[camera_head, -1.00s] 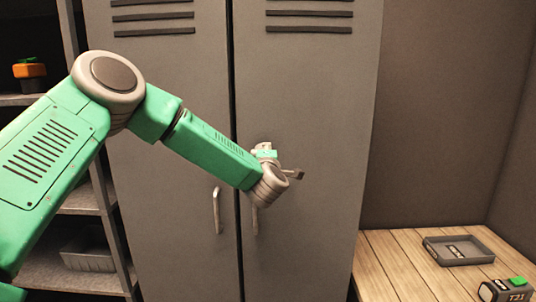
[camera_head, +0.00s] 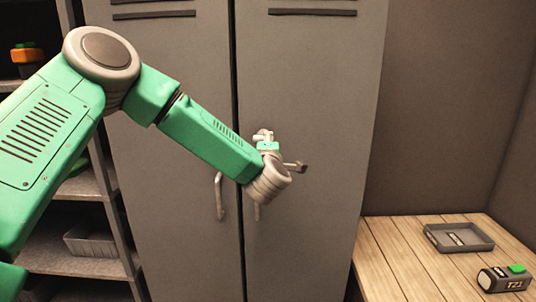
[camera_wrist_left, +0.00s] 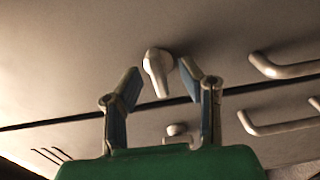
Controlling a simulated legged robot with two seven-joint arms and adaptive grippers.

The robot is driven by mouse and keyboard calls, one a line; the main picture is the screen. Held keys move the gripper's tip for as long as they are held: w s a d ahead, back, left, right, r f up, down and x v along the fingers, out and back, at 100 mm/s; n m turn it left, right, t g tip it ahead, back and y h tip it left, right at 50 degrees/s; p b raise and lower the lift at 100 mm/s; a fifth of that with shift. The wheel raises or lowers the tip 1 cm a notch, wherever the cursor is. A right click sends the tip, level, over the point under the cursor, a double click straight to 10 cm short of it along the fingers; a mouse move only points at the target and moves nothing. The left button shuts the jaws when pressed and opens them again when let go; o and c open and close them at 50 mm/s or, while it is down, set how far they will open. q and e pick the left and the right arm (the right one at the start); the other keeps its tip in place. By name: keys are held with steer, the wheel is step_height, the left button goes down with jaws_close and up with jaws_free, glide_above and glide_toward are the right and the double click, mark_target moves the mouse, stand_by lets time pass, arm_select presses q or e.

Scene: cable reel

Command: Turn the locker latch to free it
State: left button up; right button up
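The locker latch (camera_wrist_left: 157,70), a pale grey turn-lever on a round boss, is on the locker door (camera_wrist_left: 70,75) in the left wrist view. My left gripper (camera_wrist_left: 159,77) is open, one finger to each side of the latch in the picture, with gaps visible. Whether the fingertips reach the latch in depth cannot be told. In the head view, my left gripper (camera_head: 267,140) is at the right locker door (camera_head: 320,90), above the door handles. There the latch cannot be clearly told from the gripper parts. My right gripper is not in view.
A shelf with a grey bin (camera_head: 90,242) stands at left.

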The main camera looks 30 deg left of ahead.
arm_select(q)
steer(key=v, duration=0.8)
steer(key=shift+a+f, duration=0.15)
steer(key=s+d+f+m+g+h+b, duration=0.1)
steer(key=s+d+f+m+g+h, duration=0.25)
steer(key=f, duration=0.75)
steer(key=s+d+f+m+h+b, duration=0.2)
steer(key=s+d+f+m+h, duration=0.15)
steer(key=s+f+m, duration=0.55)
steer(key=s+d+f+m+g+h+b, duration=0.1)
steer(key=d+f+m+g+h, duration=0.2)
steer(key=f, duration=1)
steer(key=s+a+f+m+g+b, duration=0.1)
steer(key=s+f+m+g, duration=0.3)
steer(key=s, duration=0.9)
steer(key=s+a+f+m+g+b, duration=0.1)
steer(key=s+f+m+g, duration=0.3)
steer(key=s+f, duration=0.6)
steer(key=s+m+b, duration=0.1)
steer(key=s, duration=0.2)
steer(key=shift+b, duration=0.3)
